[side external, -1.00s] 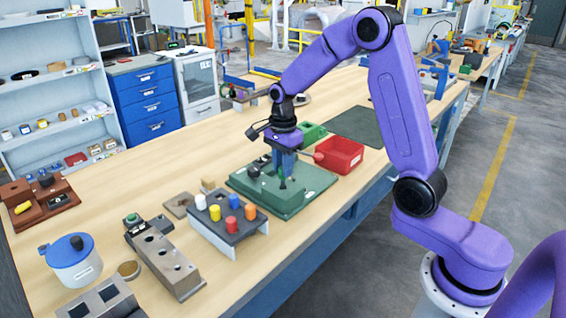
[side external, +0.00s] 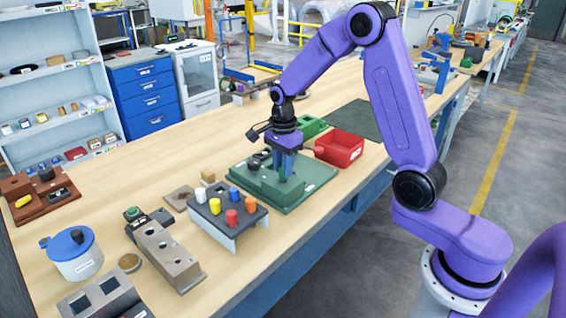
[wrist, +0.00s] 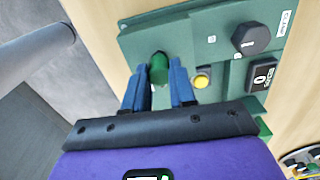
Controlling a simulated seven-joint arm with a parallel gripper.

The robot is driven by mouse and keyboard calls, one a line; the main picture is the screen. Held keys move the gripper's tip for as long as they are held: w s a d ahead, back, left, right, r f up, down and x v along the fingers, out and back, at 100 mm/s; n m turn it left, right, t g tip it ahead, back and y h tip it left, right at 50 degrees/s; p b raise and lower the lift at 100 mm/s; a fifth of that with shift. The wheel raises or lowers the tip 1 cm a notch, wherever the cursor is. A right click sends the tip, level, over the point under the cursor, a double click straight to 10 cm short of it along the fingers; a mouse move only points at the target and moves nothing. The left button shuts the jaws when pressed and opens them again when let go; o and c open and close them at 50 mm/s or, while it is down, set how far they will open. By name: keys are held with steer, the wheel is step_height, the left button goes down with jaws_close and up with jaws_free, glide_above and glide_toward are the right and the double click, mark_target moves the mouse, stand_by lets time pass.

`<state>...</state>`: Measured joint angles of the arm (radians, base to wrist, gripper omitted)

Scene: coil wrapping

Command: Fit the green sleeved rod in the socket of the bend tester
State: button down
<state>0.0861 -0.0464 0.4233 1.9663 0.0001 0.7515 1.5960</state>
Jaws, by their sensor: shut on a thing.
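The bend tester is a green base plate (side external: 307,196) with a raised green block on it, in the middle of the bench in the side view. Its plate also fills the top of the wrist view (wrist: 205,30). My gripper (side external: 284,172) is upright over the tester's block, its blue fingers close to it. In the wrist view my gripper (wrist: 160,75) is shut on the green sleeved rod (wrist: 159,68), which sits between the fingertips. The rod's lower end and the socket are hidden, so I cannot tell how deep the rod is.
A black knob (wrist: 250,38) and a yellow button (wrist: 202,80) stand on the tester near my fingers. A red bin (side external: 340,148) is behind right. A dark rack (side external: 213,213) with several coloured pegs is in front left.

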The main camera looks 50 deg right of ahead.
steer(key=shift+f, duration=0.1)
steer(key=c, duration=0.8)
jaws_free()
steer(key=shift+c, duration=0.2)
step_height(320, 180, up, 18)
steer(key=shift+f, duration=0.25)
